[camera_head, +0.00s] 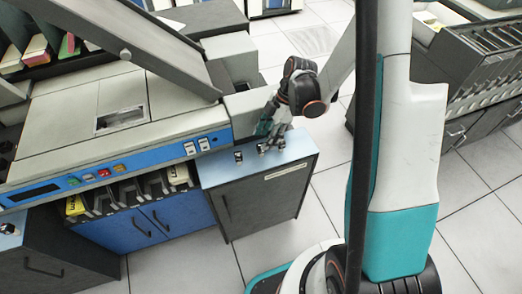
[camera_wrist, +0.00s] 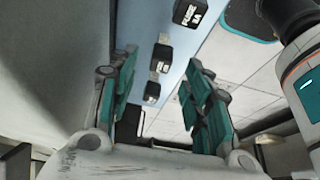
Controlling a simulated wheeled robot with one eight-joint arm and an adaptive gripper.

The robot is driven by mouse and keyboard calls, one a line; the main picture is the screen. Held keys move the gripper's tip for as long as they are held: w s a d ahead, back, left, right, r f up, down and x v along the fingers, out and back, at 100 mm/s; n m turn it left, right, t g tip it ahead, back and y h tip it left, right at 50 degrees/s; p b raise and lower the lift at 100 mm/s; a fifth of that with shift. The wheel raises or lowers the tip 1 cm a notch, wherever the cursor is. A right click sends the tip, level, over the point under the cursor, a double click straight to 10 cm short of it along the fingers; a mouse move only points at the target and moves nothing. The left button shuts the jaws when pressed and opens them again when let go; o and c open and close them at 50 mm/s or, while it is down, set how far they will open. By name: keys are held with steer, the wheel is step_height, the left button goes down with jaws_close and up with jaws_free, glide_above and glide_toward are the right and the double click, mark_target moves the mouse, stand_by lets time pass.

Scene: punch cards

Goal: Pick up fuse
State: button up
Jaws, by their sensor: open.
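Three small dark fuses stand in a row on the light blue top of a grey cabinet. In the wrist view the nearest-to-top fuse (camera_wrist: 191,12) reads "FUSE 5A"; a middle fuse (camera_wrist: 161,58) and a lower fuse (camera_wrist: 152,92) lie further down. In the head view I see the left fuse (camera_head: 239,157) and the middle fuse (camera_head: 262,148) clear of my gripper. The third fuse is close to the fingers. My gripper (camera_head: 268,130) is at the cabinet's back edge. In the wrist view its teal-padded fingers (camera_wrist: 162,78) are spread apart, with nothing held between them.
The cabinet top (camera_head: 218,172) is narrow, and the blue-fronted machine (camera_head: 105,170) with buttons adjoins it on the left. A slanted grey panel (camera_head: 130,45) rises behind. Tiled floor (camera_head: 330,195) is open to the right. A slotted rack (camera_head: 485,85) stands far right.

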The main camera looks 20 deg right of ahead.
mark_target(261, 145)
steer(key=b+x, duration=0.2)
steer(key=x, duration=0.2)
steer(key=shift+a+f, duration=0.2)
steer(key=shift+f, duration=0.15)
steer(key=c, duration=1)
steer(key=shift+r, duration=0.15)
